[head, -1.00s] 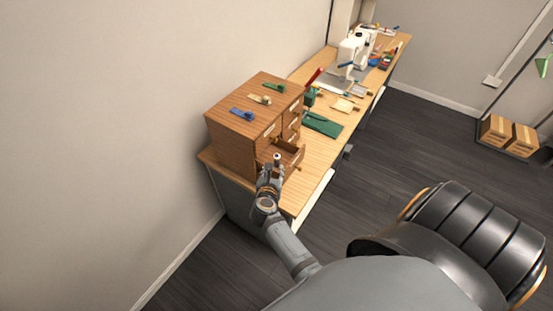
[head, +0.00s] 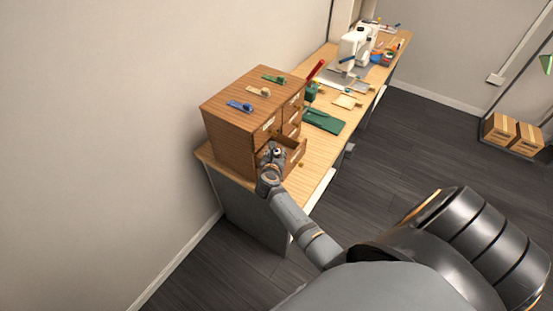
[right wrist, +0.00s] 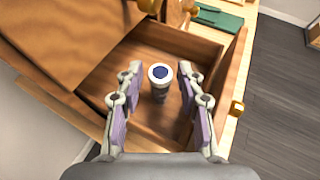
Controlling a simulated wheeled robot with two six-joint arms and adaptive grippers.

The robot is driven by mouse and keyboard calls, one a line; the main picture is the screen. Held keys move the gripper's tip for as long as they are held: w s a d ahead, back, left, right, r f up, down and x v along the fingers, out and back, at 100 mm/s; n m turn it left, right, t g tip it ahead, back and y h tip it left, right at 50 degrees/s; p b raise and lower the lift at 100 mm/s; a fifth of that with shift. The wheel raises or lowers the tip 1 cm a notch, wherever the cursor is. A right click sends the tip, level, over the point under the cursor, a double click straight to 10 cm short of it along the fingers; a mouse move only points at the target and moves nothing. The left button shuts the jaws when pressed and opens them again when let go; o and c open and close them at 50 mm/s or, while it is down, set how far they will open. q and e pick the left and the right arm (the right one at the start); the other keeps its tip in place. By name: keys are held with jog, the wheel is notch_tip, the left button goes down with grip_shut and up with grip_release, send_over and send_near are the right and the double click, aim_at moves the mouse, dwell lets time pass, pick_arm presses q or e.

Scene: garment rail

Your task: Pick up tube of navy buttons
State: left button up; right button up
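The tube of navy buttons (right wrist: 160,85) stands in an open wooden drawer (right wrist: 185,42), with a white rim and a dark blue round top facing the camera. In the right wrist view my right gripper (right wrist: 160,71) is open, with one finger on each side of the tube. A gap shows between the tube and each finger. In the head view my right gripper (head: 273,157) is at the open drawer (head: 297,149) of the wooden cabinet (head: 228,128), and the tube is hard to make out there. My left gripper is not in view.
Blue (head: 240,106), cream (head: 258,91) and green (head: 274,78) items lie on the cabinet top. A green folded cloth (head: 324,121) lies on the table beyond. A white sewing machine (head: 354,47) stands farther back. The drawer walls closely surround the gripper.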

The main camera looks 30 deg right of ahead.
jog(key=shift+s+a+r, duration=0.1)
jog(key=shift+s+r, duration=0.05)
jog(key=shift+r, duration=0.05)
jog(key=c, duration=0.4)
grip_shut()
